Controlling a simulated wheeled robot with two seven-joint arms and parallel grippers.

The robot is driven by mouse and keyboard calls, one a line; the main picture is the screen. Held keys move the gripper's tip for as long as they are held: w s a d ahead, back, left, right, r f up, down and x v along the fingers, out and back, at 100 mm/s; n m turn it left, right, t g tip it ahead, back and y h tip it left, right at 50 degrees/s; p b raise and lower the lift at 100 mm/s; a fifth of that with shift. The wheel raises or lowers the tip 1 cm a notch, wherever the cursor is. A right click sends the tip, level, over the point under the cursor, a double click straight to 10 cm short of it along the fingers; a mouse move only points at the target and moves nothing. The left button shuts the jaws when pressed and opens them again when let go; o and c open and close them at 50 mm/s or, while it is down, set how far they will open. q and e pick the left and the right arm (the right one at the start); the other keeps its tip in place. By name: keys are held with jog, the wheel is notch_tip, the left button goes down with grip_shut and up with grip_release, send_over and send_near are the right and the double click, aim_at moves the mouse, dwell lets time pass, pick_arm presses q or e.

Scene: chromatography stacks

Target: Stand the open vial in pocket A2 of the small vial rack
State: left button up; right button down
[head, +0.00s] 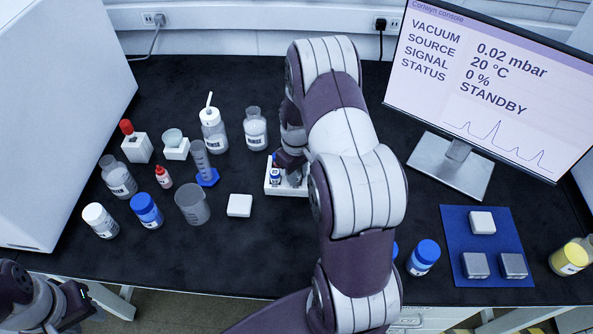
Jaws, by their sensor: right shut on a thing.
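The small vial rack (287,191) is a white block on the black bench, left of my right forearm, which hides its right part. A small vial with a blue and white label (275,177) shows at the rack's left side, upright. My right gripper (288,162) is low over the rack and shut on a vial, mostly hidden by my arm. I cannot tell whether the labelled vial is the held one, nor which pocket is A2. My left gripper (77,312) is at the lower left corner, away from the rack; its jaws are unclear.
Bottles, a beaker (192,204) and a white block (240,205) stand left of the rack. A clear bottle (255,129) and a wash bottle (213,131) stand behind it. The monitor (474,85), blue mat (488,246) and blue-capped bottle (423,257) are right of my arm.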

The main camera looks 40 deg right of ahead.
jog(key=shift+f, duration=0.5)
jog(key=shift+s+a, duration=0.1)
jog(key=shift+s, duration=0.05)
jog(key=c, duration=0.8)
grip_release()
jog(key=shift+o, duration=0.5)
jog(key=shift+s+f, duration=0.1)
jog(key=shift+f, duration=0.05)
jog(key=shift+o, duration=0.7)
jog(key=shift+r, duration=0.35)
jog(key=shift+o, duration=0.2)
notch_tip(320, 180, up, 7)
jog(key=p, duration=0.6)
jog(key=shift+w+f, duration=0.15)
jog(key=shift+w, duration=0.05)
jog(key=shift+f, duration=0.1)
